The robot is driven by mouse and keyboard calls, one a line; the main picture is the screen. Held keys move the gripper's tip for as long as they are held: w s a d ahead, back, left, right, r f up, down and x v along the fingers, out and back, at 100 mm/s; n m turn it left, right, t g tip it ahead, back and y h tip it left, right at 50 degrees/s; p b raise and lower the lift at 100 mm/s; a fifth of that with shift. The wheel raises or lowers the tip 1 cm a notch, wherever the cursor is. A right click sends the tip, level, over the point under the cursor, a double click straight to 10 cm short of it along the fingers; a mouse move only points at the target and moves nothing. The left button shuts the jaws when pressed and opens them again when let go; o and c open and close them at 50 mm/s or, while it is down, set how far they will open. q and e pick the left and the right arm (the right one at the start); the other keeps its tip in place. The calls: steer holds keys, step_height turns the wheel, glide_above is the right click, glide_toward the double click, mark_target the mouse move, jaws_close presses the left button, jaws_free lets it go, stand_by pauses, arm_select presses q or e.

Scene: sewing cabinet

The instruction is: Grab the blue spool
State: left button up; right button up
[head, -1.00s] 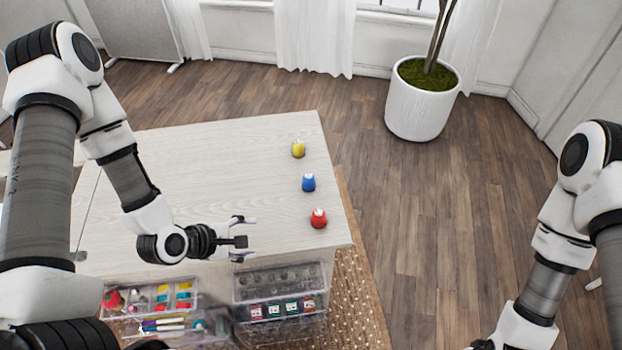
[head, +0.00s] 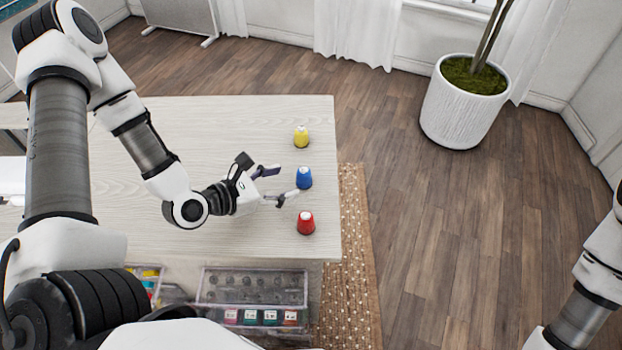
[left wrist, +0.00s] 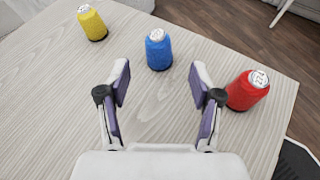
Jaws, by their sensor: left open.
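The red spool (left wrist: 247,90) is close outside the right finger there. The yellow spool (left wrist: 92,23) is farther off at upper left. My right gripper is out of view.
Clear trays (head: 252,286) with sewing supplies sit below the table's front edge. The table's right edge is close beyond the spools, above a woven rug (head: 352,270). A potted plant (head: 465,105) stands on the floor at right. The tabletop left of the spools is mostly clear.

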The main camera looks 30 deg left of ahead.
mark_target(298, 178)
arm_select(q)
steer(key=x, duration=0.2)
steer(key=shift+w+d, duration=0.2)
steer(key=shift+w, duration=0.05)
steer(key=x, duration=0.4)
steer(key=shift+w+f, duration=0.2)
steer(key=shift+w, duration=0.15)
steer(key=shift+s, duration=0.1)
steer(key=shift+c, duration=1)
steer(key=c, duration=0.7)
